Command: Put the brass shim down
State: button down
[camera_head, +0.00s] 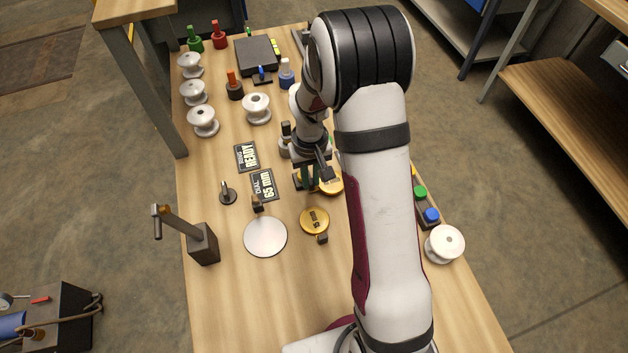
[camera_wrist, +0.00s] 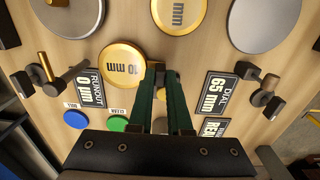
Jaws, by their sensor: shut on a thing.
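My gripper (camera_wrist: 163,70) is shut on the small tab at the edge of a round brass shim (camera_wrist: 122,66) marked 10 mm. In the head view the gripper (camera_head: 309,182) is over the middle of the bench, and the shim (camera_head: 332,184) shows partly beside the fingers. The shim looks flat and close to the bench top; I cannot tell whether it touches it. A second brass disc (camera_wrist: 180,12), also with a mm label, lies apart; in the head view this disc (camera_head: 314,221) is nearer my base.
DIAL 65 mm (camera_head: 264,186) and READY (camera_head: 246,156) plates lie left of the gripper. A RUNOUT 0 mm plate (camera_wrist: 90,88) and blue (camera_wrist: 76,119) and green (camera_wrist: 118,124) buttons are on the other side.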

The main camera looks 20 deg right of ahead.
notch_tip(320, 180, up, 2)
jog(key=shift+r, duration=0.1)
jog(key=s+d+r, duration=0.7)
jog(key=d, duration=0.3)
jog(key=w+a+r, duration=0.3)
jog(key=a+r, duration=0.9)
jog(key=r, duration=0.4)
jog(key=w+d+f+n, duration=0.2)
jog(key=w+d+f, duration=0.15)
jog(key=f, duration=0.45)
jog(key=w+d+f+n, duration=0.2)
jog(key=d+f, duration=0.3)
jog(key=f, duration=0.3)
send_over(292, 170)
jog(key=shift+n, duration=0.3)
jog(key=f, duration=0.6)
jog(key=shift+s+d+f, duration=0.15)
jog(key=shift+s+d, duration=0.1)
jog(key=shift+d, duration=0.1)
jog(key=shift+w+a+f, duration=0.1)
jog(key=shift+a+f, duration=0.05)
jog(key=shift+f, duration=0.95)
jog(key=shift+w+a+f, duration=0.1)
jog(key=shift+a+f, duration=0.05)
jog(key=shift+f, duration=0.9)
jog(key=shift+f, duration=0.1)
